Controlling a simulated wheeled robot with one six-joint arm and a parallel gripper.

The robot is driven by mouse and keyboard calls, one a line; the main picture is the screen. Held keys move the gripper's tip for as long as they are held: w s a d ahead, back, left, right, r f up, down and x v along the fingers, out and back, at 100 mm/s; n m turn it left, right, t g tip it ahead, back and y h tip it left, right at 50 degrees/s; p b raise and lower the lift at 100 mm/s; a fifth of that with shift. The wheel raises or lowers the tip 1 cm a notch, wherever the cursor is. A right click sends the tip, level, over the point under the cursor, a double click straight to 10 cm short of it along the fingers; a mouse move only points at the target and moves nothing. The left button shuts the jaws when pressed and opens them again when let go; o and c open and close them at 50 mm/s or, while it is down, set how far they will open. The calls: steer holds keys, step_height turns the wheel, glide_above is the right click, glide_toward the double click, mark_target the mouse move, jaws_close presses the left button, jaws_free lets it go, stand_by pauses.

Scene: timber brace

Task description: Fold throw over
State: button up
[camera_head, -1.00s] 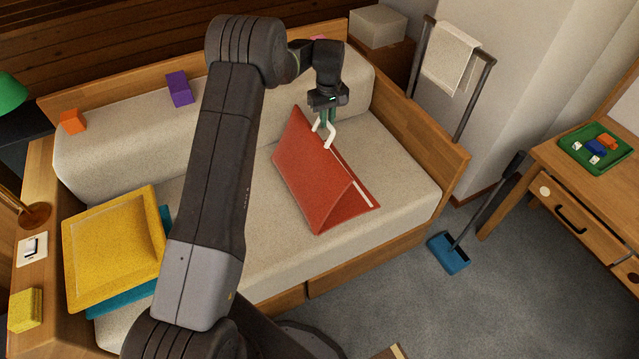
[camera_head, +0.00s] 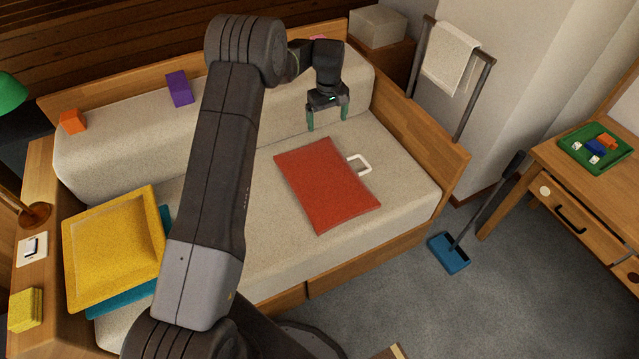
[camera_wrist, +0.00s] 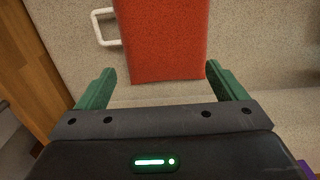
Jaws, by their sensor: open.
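The red throw (camera_head: 326,186) lies flat on the sofa's seat (camera_head: 405,190), folded into a rough rectangle. A white handle-like loop (camera_head: 360,164) sticks out from its right edge and lies by the seat. My gripper (camera_head: 328,124) is open and empty, above the seat just behind the throw's far edge, apart from it. In the wrist view the throw (camera_wrist: 165,40) spans the upper middle and its white loop (camera_wrist: 105,27) is at its left. The green fingers (camera_wrist: 158,85) are spread wide with nothing between them.
A yellow cushion (camera_head: 110,245) lies on a teal one (camera_head: 125,301) at the sofa's left. A purple block (camera_head: 179,88) and an orange block (camera_head: 72,121) sit on the backrest. The wooden armrest (camera_head: 425,125) stands to the right. Seat around the throw is clear.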

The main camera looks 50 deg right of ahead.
steer(key=shift+r, duration=0.1)
steer(key=shift+r+p, duration=0.65)
steer(key=shift+r, duration=0.5)
stand_by(0.7)
step_height(320, 180, up, 7)
steer(key=p, duration=0.4)
stand_by(0.8)
stand_by(1.5)
